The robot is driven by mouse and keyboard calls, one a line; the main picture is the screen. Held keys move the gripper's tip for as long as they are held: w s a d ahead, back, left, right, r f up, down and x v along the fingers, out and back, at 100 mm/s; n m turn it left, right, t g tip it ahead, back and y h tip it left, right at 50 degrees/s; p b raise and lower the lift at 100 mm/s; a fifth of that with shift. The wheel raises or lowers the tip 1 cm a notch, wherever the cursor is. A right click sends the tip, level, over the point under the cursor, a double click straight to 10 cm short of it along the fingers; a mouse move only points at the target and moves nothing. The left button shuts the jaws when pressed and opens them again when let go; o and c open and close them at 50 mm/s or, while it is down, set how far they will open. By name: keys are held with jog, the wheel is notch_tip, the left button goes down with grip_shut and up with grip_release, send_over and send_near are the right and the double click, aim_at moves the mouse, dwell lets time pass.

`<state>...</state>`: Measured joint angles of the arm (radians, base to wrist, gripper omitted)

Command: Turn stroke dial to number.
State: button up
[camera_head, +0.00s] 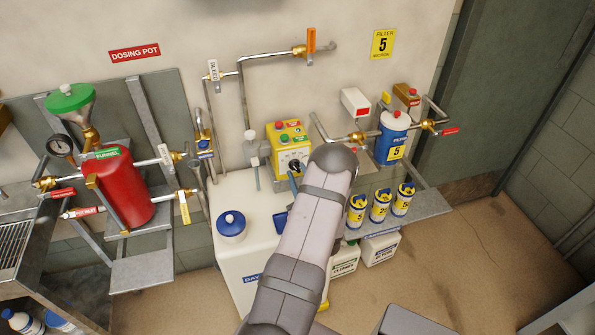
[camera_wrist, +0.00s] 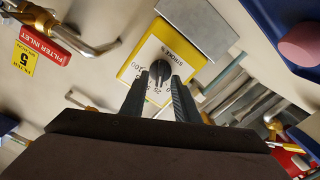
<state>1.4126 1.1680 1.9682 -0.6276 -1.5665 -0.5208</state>
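The stroke dial is a dark round knob (camera_wrist: 159,71) on a white plate marked "STROKE" with numbers around it, on the yellow face of a pump box (camera_wrist: 185,68). In the wrist view the picture is turned, and "100" reads left of the knob. My gripper (camera_wrist: 160,76) is open, with its two dark fingers apart and their tips on either side of the knob. I cannot tell whether they touch it or where its pointer stands. In the head view the yellow box (camera_head: 284,137) with red and green buttons stands behind my arm, which partly hides the gripper.
A white tank with a blue cap (camera_head: 231,224) stands below the box. A blue filter housing (camera_head: 392,140) and several small yellow-labelled canisters (camera_head: 379,206) are at right. A red dosing pot (camera_head: 118,188) is at left. Pipes (camera_head: 243,95) run along the wall.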

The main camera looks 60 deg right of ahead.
jog(key=shift+w+d, duration=0.35)
grip_shut()
jog(key=shift+m, duration=0.3)
jog(key=shift+s+d+m+b, duration=0.1)
jog(key=shift+m+b, duration=0.95)
jog(key=shift+m, duration=1.55)
grip_release()
